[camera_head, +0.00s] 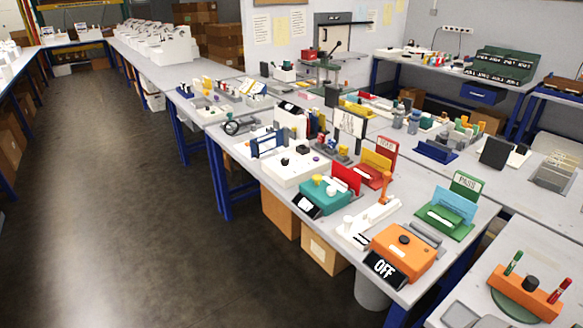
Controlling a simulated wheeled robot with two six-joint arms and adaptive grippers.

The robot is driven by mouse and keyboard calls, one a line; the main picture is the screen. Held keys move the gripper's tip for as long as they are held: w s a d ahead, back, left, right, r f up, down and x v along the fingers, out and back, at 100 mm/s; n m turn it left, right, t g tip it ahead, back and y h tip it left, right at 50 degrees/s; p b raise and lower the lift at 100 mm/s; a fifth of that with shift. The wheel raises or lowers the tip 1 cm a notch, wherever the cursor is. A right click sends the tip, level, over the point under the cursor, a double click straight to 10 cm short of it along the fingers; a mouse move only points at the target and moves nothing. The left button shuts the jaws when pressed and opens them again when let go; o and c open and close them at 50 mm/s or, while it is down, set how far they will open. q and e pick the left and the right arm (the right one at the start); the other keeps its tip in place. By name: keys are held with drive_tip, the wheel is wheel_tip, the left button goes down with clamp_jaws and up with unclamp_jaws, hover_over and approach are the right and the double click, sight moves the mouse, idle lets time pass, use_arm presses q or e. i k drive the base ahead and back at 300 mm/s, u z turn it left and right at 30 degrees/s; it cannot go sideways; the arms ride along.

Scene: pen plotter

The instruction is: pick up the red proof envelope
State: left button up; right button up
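A flat red panel (346,179), which looks like the red envelope, stands upright on the near bench, just behind a teal device (325,195). Its lower edge is partly hidden by that device. To its right, a red stand (386,148) with a sign, perhaps reading HOLD, carries a yellow card (376,161). Further right, a green stand marked PASS (467,184) carries a light blue card (454,206). Neither of my grippers shows in the head view.
An orange box with a display reading OFF (403,252) sits at the bench's front corner. A white base with an orange arm (384,190) stands right of the teal device. A white box (297,167) is to the left. The floor (140,220) on the left is clear.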

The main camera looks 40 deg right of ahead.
sight(348, 177)
drive_tip(key=u, duration=0.25)
drive_tip(key=i, duration=1.1)
drive_tip(key=z, duration=0.55)
drive_tip(key=i, duration=0.75)
drive_tip(key=z, duration=0.8)
